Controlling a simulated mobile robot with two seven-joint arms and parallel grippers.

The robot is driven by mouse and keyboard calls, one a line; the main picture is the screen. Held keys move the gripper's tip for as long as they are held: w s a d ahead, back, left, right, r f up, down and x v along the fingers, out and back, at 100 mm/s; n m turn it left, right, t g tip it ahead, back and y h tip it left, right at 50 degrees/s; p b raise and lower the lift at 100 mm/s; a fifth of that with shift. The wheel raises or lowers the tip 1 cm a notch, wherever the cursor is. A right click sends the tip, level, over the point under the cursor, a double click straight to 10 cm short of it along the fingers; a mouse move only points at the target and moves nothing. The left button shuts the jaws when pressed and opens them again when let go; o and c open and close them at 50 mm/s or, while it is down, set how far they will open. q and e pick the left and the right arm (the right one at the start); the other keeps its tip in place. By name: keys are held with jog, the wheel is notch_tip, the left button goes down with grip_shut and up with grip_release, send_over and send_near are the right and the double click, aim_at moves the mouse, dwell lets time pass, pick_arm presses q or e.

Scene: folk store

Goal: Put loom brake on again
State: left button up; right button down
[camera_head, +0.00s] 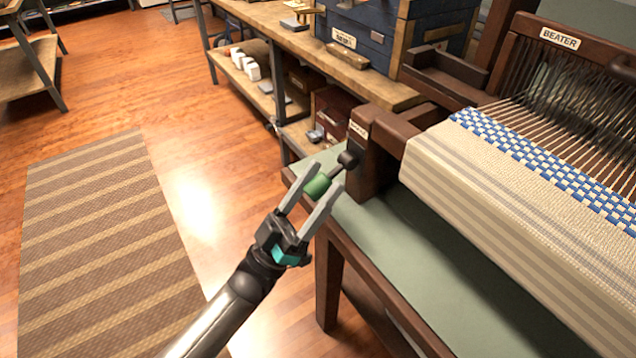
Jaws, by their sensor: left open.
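The loom (384,150) stands at the right with striped cloth (490,195) wound on its front beam. A brake lever with a green grip (317,186) and a dark shaft sticks out from the loom's left post, below a small label (359,129) too small to read. My left gripper (314,203) is open, with its two grey fingers on either side of the green grip. I cannot tell whether the fingers touch it. My right gripper is not in view.
The loom rests on a green-topped table (440,260) with dark legs. A beater labelled BEATER (559,39) is at the upper right. A wooden workbench (283,35) with a blue chest (358,35) stands behind. A striped rug (100,240) lies on open floor at left.

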pick_arm(q)
grip_shut()
dwell(0.6)
dwell(0.9)
